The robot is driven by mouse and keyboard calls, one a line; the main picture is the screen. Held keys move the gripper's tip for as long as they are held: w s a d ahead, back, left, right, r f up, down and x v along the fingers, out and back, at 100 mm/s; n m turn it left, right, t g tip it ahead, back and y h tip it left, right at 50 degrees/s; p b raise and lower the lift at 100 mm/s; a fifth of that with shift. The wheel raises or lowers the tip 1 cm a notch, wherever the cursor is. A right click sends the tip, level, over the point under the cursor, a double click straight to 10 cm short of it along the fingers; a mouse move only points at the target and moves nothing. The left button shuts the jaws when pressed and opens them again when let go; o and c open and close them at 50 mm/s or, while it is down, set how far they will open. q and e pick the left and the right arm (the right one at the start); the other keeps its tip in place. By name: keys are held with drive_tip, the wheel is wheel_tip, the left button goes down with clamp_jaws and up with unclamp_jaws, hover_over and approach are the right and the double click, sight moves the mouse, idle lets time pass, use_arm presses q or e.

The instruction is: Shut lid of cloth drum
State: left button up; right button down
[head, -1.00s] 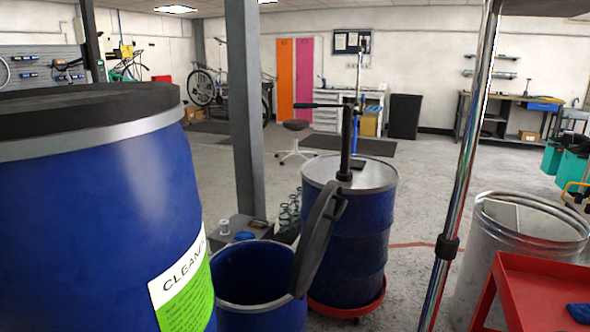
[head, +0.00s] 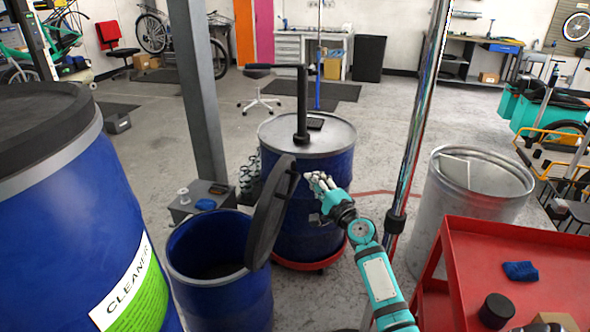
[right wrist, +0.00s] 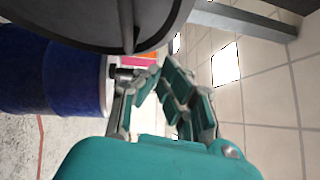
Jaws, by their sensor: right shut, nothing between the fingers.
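The open cloth drum (head: 193,297) is a small blue drum in the lower middle of the head view. Its black lid (head: 270,215) stands up, tilted, at the right side of the rim, and the mouth is open. My right gripper (head: 316,181) is just right of the lid's upper part, fingers together and empty. In the right wrist view the gripper (right wrist: 168,80) has the dark round lid (right wrist: 85,18) close above it. I cannot tell whether they touch. My left gripper is not in view.
A blue drum with a pump (head: 310,135) stands behind on a red dolly. A large cleaner drum (head: 70,215) fills the left. A chrome pole (head: 414,150), metal bin (head: 470,195) and red cart (head: 500,240) stand right. A grey post (head: 200,95) rises behind the open drum.

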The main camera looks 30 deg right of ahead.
sight(288, 161)
drive_tip(key=shift+w+a+r+p, duration=0.2)
drive_tip(key=shift+w+a, duration=0.2)
drive_tip(key=shift+w, duration=0.5)
drive_tip(key=shift+w+a+r+p, duration=0.15)
drive_tip(key=shift+w+a, duration=0.2)
drive_tip(key=shift+w, duration=0.6)
drive_tip(key=shift+w+a+r+p, duration=0.15)
drive_tip(key=shift+w+a, duration=0.25)
drive_tip(key=shift+w, duration=0.5)
drive_tip(key=shift+a+r, duration=0.1)
